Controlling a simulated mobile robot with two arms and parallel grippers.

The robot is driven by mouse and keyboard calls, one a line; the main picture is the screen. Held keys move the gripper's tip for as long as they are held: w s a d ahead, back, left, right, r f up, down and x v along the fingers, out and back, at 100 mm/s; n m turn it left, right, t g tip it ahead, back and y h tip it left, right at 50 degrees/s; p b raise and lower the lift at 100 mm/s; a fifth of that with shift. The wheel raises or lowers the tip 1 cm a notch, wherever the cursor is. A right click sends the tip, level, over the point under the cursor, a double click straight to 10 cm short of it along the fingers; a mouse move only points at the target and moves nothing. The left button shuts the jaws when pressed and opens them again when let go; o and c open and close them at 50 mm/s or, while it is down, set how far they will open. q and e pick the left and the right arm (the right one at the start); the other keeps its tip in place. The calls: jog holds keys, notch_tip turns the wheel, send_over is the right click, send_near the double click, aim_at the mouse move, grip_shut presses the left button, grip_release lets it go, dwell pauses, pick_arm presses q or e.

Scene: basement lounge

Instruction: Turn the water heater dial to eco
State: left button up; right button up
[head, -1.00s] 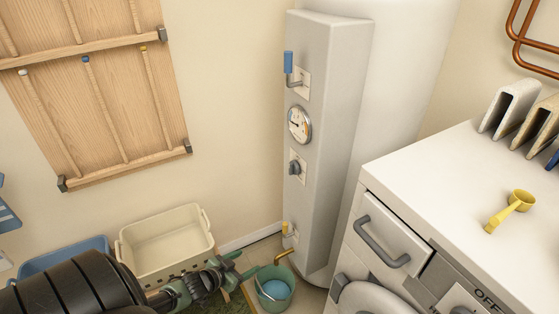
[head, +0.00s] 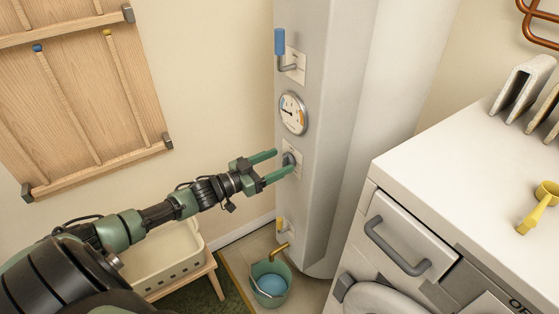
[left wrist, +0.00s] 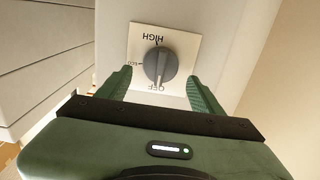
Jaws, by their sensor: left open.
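The water heater (head: 330,120) is a tall pale cabinet with a grey dial (head: 289,159) on a white plate. In the left wrist view the dial (left wrist: 160,66) appears upside down, with HIGH at the top, ECO at the left and OFF at the bottom. Its pointer mark faces OFF. My left gripper (head: 284,160) is open with its green fingers on either side of the dial. In the left wrist view the gripper (left wrist: 161,82) has visible gaps between each finger and the dial. My right gripper is not in view.
A round gauge (head: 293,113) and a blue-handled valve (head: 280,44) sit above the dial. A yellow tap (head: 280,226) and a green bucket (head: 270,280) are below. A white appliance (head: 440,170) stands at right, a cream basket (head: 170,262) at left.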

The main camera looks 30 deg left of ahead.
pick_arm(q)
jog(key=shift+w+d, duration=0.3)
jog(key=shift+w, duration=0.2)
jog(key=c, duration=1.3)
jog(key=shift+c, duration=0.2)
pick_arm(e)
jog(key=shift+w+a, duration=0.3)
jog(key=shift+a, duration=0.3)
